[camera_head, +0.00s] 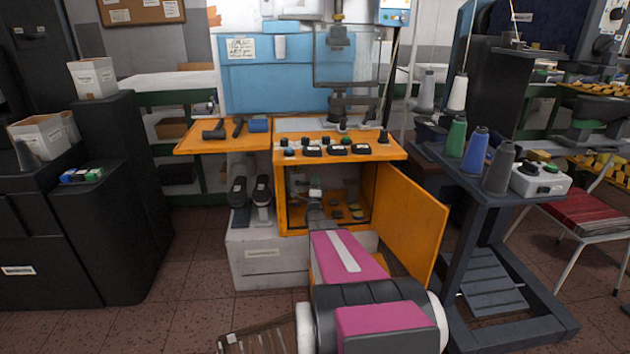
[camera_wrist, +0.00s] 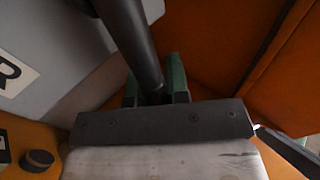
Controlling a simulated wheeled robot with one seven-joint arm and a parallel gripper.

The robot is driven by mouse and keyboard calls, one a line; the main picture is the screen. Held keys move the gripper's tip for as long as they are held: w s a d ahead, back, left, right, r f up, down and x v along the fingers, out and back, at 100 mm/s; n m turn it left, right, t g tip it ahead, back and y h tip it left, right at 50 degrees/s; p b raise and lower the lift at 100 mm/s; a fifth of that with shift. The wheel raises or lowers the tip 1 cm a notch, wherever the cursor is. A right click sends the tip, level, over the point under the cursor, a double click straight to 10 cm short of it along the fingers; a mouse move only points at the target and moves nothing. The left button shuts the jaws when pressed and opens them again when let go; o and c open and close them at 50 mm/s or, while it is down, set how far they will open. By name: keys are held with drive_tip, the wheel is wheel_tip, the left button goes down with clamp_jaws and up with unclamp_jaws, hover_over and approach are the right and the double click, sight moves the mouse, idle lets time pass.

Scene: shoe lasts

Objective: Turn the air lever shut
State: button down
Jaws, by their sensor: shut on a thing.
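The air lever appears to be the dark round bar (camera_wrist: 132,40) in the wrist view. It runs from the top edge down between the green fingers of my gripper (camera_wrist: 156,90). The fingers are closed on its lower end. In the head view my gripper (camera_head: 315,190) reaches into the open orange cabinet (camera_head: 282,205), below its control top. The lever cannot be made out there. A pale grey body with a black "R" on a white label (camera_wrist: 14,74) stands left of the bar in the wrist view. Where the bar is mounted is hidden.
The orange cabinet door (camera_head: 408,220) stands open right of my arm. A dark knob (camera_wrist: 38,158) sits at lower left in the wrist view. Shoe lasts (camera_head: 262,190) stand on a grey box left of the cabinet. A dark trolley (camera_head: 490,190) with thread cones is at right.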

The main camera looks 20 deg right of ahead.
drive_tip(key=c, duration=1.1)
unclamp_jaws()
drive_tip(key=shift+s+f, duration=0.1)
drive_tip(key=v, duration=1)
drive_tip(key=shift+s+f, duration=0.2)
drive_tip(key=shift+f, duration=0.05)
drive_tip(key=shift+a, duration=0.1)
